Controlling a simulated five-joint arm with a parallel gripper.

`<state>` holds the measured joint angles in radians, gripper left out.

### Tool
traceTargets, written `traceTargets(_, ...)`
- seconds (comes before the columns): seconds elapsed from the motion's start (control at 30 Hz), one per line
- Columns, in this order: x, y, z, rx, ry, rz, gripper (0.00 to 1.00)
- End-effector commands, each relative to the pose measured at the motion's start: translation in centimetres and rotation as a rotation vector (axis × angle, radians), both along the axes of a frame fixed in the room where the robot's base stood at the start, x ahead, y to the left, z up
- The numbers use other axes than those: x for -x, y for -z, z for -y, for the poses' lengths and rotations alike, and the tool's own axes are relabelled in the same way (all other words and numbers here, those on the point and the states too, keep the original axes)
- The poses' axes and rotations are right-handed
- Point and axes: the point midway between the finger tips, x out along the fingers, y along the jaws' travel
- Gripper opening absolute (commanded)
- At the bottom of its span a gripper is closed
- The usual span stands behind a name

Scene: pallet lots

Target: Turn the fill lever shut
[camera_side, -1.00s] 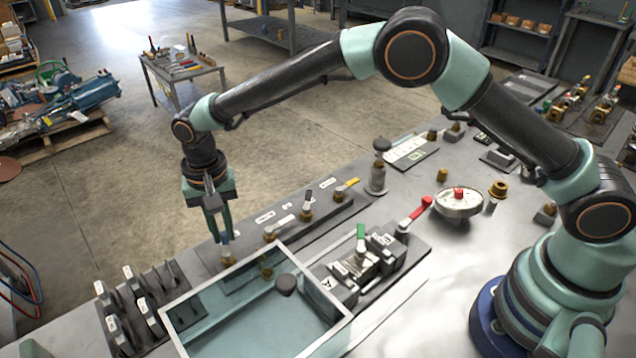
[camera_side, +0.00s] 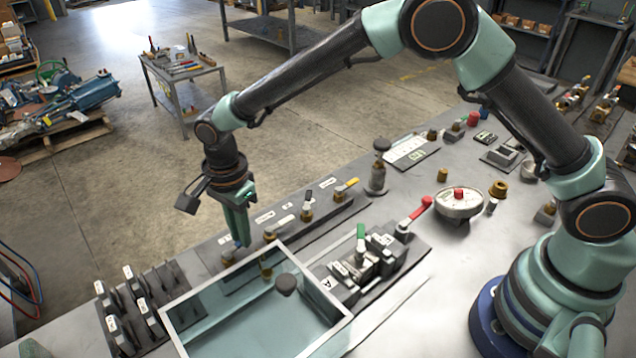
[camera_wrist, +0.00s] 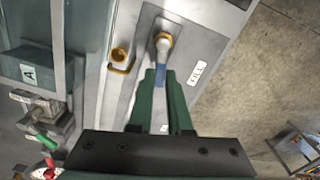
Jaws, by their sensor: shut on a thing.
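The fill lever is a blue handle (camera_wrist: 160,73) on a brass valve with a grey top, beside a white label reading FILL (camera_wrist: 197,72) in the wrist view. My gripper (camera_wrist: 161,76) has its green fingers closed around the blue handle, which points from the valve towards the gripper. In the side view my gripper (camera_side: 240,240) reaches down to the valve (camera_side: 228,257) at the near left end of the valve row, and its fingers hide most of the handle.
A glass-walled tank (camera_side: 175,318) stands close in front of the valve. Black upright plates (camera_side: 120,335) stand at the left. A red-handled lever (camera_side: 417,212) is further right.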

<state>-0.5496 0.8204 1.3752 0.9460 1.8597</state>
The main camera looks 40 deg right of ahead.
Motion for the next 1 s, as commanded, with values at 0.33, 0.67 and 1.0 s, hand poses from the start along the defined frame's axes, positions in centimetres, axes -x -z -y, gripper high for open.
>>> traceTargets(0.33,0.72,-0.22,0.16,0.0,0.205,0.0,0.0)
traceTargets(0.67,0.99,-0.2,0.19,0.0,0.275,-0.001,0.0)
traceTargets(1.0,1.03,-0.2,0.19,0.001,0.279,-0.001,0.0)
